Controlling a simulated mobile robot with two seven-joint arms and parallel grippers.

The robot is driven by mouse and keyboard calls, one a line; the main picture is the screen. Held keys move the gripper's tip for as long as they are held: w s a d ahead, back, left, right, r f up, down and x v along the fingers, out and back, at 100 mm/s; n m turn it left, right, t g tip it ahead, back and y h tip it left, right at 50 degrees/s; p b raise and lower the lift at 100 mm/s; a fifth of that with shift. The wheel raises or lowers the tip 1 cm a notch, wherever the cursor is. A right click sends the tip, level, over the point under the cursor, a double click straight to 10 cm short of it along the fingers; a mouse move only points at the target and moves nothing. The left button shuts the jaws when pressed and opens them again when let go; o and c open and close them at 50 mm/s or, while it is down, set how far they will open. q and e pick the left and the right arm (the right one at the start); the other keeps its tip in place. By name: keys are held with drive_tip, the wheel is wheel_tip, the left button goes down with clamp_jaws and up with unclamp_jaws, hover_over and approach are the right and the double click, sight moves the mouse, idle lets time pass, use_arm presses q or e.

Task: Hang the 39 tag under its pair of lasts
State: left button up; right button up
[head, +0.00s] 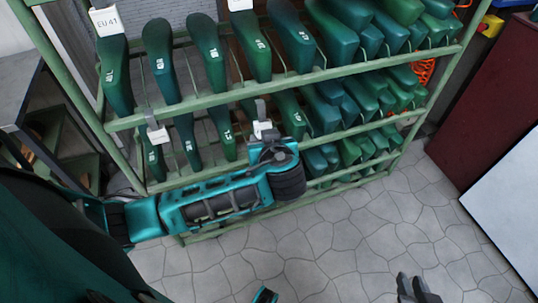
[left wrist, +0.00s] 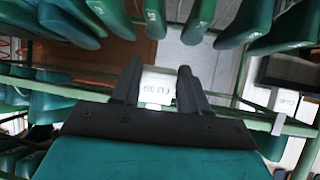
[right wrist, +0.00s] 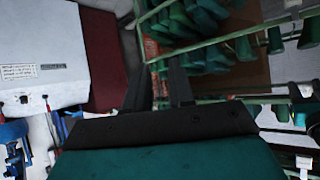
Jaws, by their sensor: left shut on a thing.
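My left gripper (left wrist: 157,90) is shut on a small white tag (left wrist: 157,92); its print is too blurred to read surely. In the head view the tag (head: 262,129), with a grey hook above it, shows just beyond my left gripper, by the rack's upper green rail (head: 215,103). I cannot tell whether the hook touches the rail. Green lasts (head: 208,52) stand in pairs along the rack, with sizes too small to read. My right gripper (head: 417,289) is open and empty, low over the floor; its fingers also show in the right wrist view (right wrist: 158,90).
Other white tags are on the rack: one reading EU 41 (head: 105,20), one at the top (head: 240,4) and one on the upper rail at left (head: 158,135). A dark red panel (head: 485,115) and a white surface (head: 515,195) stand at right.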

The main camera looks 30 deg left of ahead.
use_arm(q)
drive_tip(key=w+a+n+t+y+b, duration=0.1)
drive_tip(key=w+a+y+b, duration=0.3)
drive_tip(key=w+a+b, duration=0.1)
drive_tip(key=shift+w+a+f+n+t+y+b, duration=0.3)
drive_tip(key=shift+a+f+n+y+b, duration=0.1)
drive_tip(key=shift+b, duration=0.3)
drive_tip(key=o, duration=1.1)
idle(0.5)
drive_tip(key=shift+s+d, duration=0.1)
drive_tip(key=shift+p+v, duration=0.85)
drive_tip(key=shift+v, duration=5.55)
